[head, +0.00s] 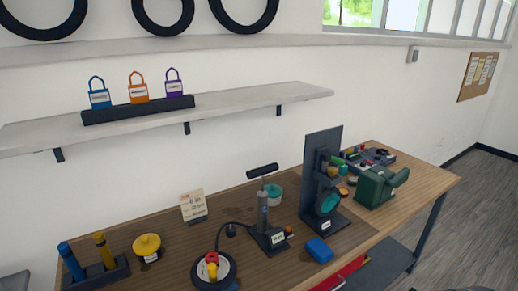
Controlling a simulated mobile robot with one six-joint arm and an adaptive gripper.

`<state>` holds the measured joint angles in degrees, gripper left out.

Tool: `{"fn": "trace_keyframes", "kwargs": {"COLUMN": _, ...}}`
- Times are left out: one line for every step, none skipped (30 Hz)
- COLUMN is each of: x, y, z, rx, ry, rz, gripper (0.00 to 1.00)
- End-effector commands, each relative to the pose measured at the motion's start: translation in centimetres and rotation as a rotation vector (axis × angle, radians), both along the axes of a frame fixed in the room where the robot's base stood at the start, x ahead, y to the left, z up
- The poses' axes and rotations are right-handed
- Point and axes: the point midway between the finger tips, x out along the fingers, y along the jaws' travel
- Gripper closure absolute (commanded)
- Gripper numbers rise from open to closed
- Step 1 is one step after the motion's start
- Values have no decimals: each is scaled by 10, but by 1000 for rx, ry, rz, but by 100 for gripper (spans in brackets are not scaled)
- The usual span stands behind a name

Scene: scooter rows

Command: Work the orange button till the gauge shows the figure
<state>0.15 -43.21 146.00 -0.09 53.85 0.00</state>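No part of my gripper shows in the head view. A T-handled pump (264,212) stands upright on the wooden bench, on a dark base with a small pale-green label or display (278,239); its writing is too small to read. A small orange-red spot (289,231) shows at the right of that base; I cannot tell whether it is the orange button. A dark hose runs from the pump toward a black ring (197,272) with red and yellow parts inside. A card (193,205) with red and dark writing stands at the back; its figure is not clearly legible.
A tall dark stand (321,156) with coloured parts, a green machine (374,188), a blue block (319,250), a yellow round object (147,246) and a holder with blue and yellow cylinders (104,270) crowd the bench. A shelf (240,98) hangs above. Floor is clear at right.

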Motion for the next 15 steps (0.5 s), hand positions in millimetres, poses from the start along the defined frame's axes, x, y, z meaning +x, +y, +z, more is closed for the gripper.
{"fn": "trace_keyframes", "kwargs": {"x": 0, "y": 0, "z": 0, "rx": 0, "ry": 0, "rz": 0, "gripper": 78}}
{"fn": "trace_keyframes", "kwargs": {"x": 0, "y": 0, "z": 0, "rx": 0, "ry": 0, "rz": 0, "gripper": 80}}
{"fn": "trace_keyframes", "kwargs": {"x": 0, "y": 0, "z": 0, "rx": 0, "ry": 0, "rz": 0, "gripper": 82}}
{"fn": "trace_keyframes", "kwargs": {"x": 0, "y": 0, "z": 0, "rx": 0, "ry": 0, "rz": 0, "gripper": 84}}
{"fn": "trace_keyframes", "kwargs": {"x": 0, "y": 0, "z": 0, "rx": 0, "ry": 0, "rz": 0, "gripper": 86}}
{"fn": "trace_keyframes", "kwargs": {"x": 0, "y": 0, "z": 0, "rx": 0, "ry": 0, "rz": 0, "gripper": 89}}
{"fn": "trace_keyframes", "kwargs": {"x": 0, "y": 0, "z": 0, "rx": 0, "ry": 0, "rz": 0, "gripper": 91}}
{"fn": "trace_keyframes", "kwargs": {"x": 0, "y": 0, "z": 0, "rx": 0, "ry": 0, "rz": 0, "gripper": 93}}
{"fn": "trace_keyframes", "kwargs": {"x": 0, "y": 0, "z": 0, "rx": 0, "ry": 0, "rz": 0, "gripper": 96}}
{"fn": "trace_keyframes", "kwargs": {"x": 0, "y": 0, "z": 0, "rx": 0, "ry": 0, "rz": 0, "gripper": 98}}
{"fn": "trace_keyframes", "kwargs": {"x": 0, "y": 0, "z": 0, "rx": 0, "ry": 0, "rz": 0, "gripper": 100}}
{"fn": "trace_keyframes", "kwargs": {"x": 0, "y": 0, "z": 0, "rx": 0, "ry": 0, "rz": 0, "gripper": 100}}
{"fn": "trace_keyframes", "kwargs": {"x": 0, "y": 0, "z": 0, "rx": 0, "ry": 0, "rz": 0, "gripper": 100}}
{"fn": "trace_keyframes", "kwargs": {"x": 0, "y": 0, "z": 0, "rx": 0, "ry": 0, "rz": 0, "gripper": 100}}
{"fn": "trace_keyframes", "kwargs": {"x": 0, "y": 0, "z": 0, "rx": 0, "ry": 0, "rz": 0, "gripper": 100}}
